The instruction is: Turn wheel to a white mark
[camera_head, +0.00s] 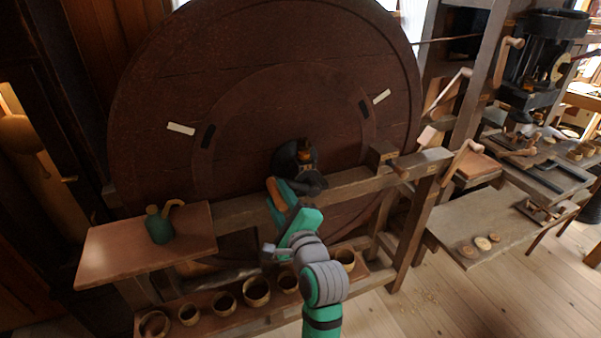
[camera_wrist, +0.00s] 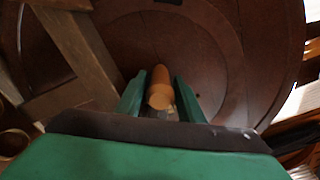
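The wheel (camera_head: 265,55) is a large dark brown upright disc, also behind my gripper in the wrist view (camera_wrist: 215,50). A white mark (camera_head: 181,129) is on its left, with a black mark (camera_head: 208,135) just inward. Another white mark (camera_head: 381,96) is on its right, with a black mark (camera_head: 363,108) just inward. A dark hub (camera_head: 296,157) is at the middle. An orange-brown wooden handle (camera_wrist: 160,88) sits between my gripper's green fingers (camera_wrist: 161,92), which appear closed on it. In the head view, my gripper (camera_head: 285,196) is below the hub.
A wooden beam (camera_head: 350,184) crosses the wheel's front. A green jug (camera_head: 159,226) stands on the left shelf (camera_head: 110,250). Several cups, including one wooden cup (camera_head: 257,291), line the lower shelf. A workbench (camera_head: 490,225) stands right; floor (camera_head: 440,300) is clear at lower right.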

